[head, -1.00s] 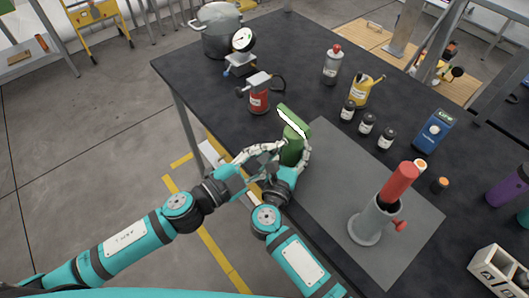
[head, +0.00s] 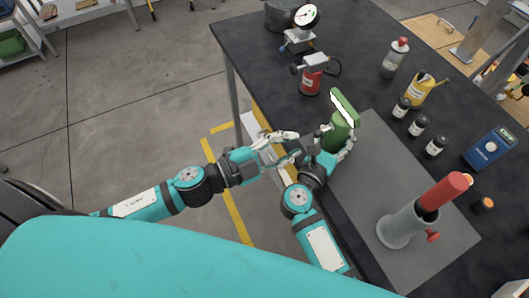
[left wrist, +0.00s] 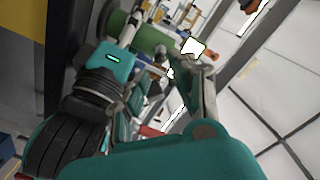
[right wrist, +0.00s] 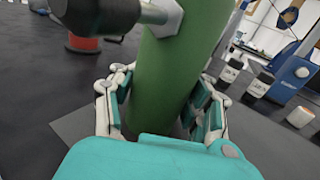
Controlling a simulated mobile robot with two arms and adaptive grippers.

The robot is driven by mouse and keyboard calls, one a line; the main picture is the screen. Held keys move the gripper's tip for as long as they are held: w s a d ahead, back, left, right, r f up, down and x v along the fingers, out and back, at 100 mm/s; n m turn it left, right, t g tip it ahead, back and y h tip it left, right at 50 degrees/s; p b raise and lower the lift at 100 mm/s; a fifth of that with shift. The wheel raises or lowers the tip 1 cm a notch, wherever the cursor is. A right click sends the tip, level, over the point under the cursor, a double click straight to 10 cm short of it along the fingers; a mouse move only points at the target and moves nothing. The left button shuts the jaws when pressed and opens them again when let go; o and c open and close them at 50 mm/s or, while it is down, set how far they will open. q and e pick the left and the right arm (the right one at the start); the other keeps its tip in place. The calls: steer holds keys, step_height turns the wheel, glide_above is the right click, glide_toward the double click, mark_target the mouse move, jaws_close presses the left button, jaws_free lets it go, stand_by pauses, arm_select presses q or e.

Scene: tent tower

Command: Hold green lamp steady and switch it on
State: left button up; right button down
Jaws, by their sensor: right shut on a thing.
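The green lamp (head: 341,131) stands upright at the table's near edge, its top bar showing a bright white panel (head: 343,108). My right gripper (head: 338,148) is shut around the lamp's body. In the right wrist view the green body (right wrist: 176,70) lies between the fingers, and a dark grey knob (right wrist: 140,12) sticks out of its side. My left gripper (head: 294,148) is open and empty, left of the lamp and apart from it. The lamp also shows in the left wrist view (left wrist: 150,38), beyond the fingers. The lamp's base is partly hidden.
A grey mat (head: 370,185) lies right of the lamp, with a red-topped grey cylinder (head: 398,228) on it. A red canister (head: 311,80) stands behind the lamp. Several dark bottles (head: 419,126) and a yellow can (head: 424,91) stand further right.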

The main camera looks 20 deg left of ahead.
arm_select(q)
steer(key=v, duration=0.6)
steer(key=shift+s+a, duration=0.15)
steer(key=shift+s, duration=0.05)
steer(key=shift+r, duration=0.1)
